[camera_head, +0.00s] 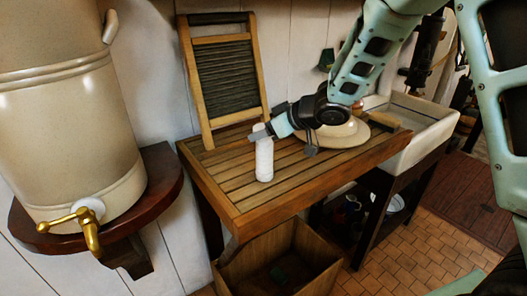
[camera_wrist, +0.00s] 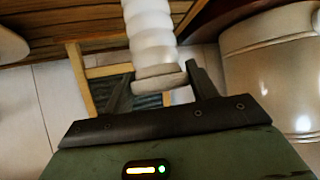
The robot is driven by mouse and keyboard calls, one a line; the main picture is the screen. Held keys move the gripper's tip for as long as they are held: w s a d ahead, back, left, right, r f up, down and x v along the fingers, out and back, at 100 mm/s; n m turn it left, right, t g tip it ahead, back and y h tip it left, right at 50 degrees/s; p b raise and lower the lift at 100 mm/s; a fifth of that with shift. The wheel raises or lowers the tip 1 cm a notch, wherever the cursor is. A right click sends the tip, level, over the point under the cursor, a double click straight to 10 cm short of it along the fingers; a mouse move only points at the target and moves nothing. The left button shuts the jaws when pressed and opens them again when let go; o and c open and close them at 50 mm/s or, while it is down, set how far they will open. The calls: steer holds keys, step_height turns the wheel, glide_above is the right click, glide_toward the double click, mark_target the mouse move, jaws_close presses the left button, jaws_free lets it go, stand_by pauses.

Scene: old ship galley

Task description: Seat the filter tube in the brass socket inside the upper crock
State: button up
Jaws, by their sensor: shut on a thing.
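The filter tube (camera_head: 264,160) is white and ribbed and stands upright over the slatted drainboard in the head view. My gripper (camera_head: 258,134) is shut on its upper end, coming in from the right. In the wrist view the tube (camera_wrist: 150,28) runs away from between the fingers of my gripper (camera_wrist: 158,85), its end cap held there. I cannot tell whether its lower end touches the slats. The stoneware crock (camera_head: 66,120) with a brass tap (camera_head: 78,225) stands at the left on a dark wooden shelf. Its top is out of frame, and no brass socket is visible.
A washboard (camera_head: 222,80) leans on the wall behind the drainboard (camera_head: 245,208). A pale round lid (camera_head: 335,133) lies on the boards under my arm. A white sink (camera_head: 420,125) is at the right, and a wooden crate (camera_head: 275,262) stands below. A gap separates drainboard and crock shelf (camera_head: 160,180).

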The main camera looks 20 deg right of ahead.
steer(key=shift+r+p, duration=2.55)
steer(key=shift+p, duration=0.05)
